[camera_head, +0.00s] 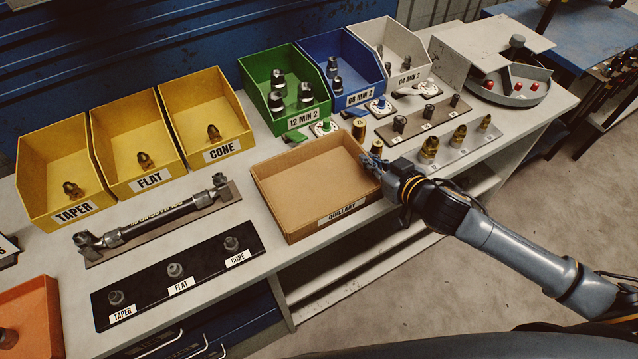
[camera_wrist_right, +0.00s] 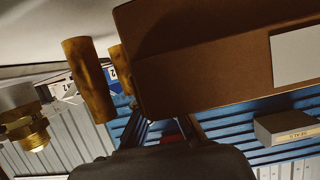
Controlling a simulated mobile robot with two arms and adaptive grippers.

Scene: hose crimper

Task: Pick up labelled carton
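An open brown carton (camera_head: 310,190) with a white label (camera_head: 341,211) on its front wall sits on the workbench; I cannot read the label surely. It looks empty. My right gripper (camera_head: 372,163) is at the carton's right side wall, its fingertips at or very near the rim; whether they pinch the wall is unclear. In the right wrist view the carton's brown wall (camera_wrist_right: 200,60) and part of a pale label (camera_wrist_right: 296,56) fill the upper right, and the fingers are mostly hidden behind the dark gripper body. My left gripper is not in view.
Brass sleeves (camera_head: 359,129) stand just behind the carton's right corner. Metal fittings on a plate (camera_head: 455,150) lie to the right. Green (camera_head: 285,88), blue (camera_head: 342,68) and yellow bins (camera_head: 205,115) line the back. A hose assembly (camera_head: 155,222) and black fitting board (camera_head: 178,275) lie left.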

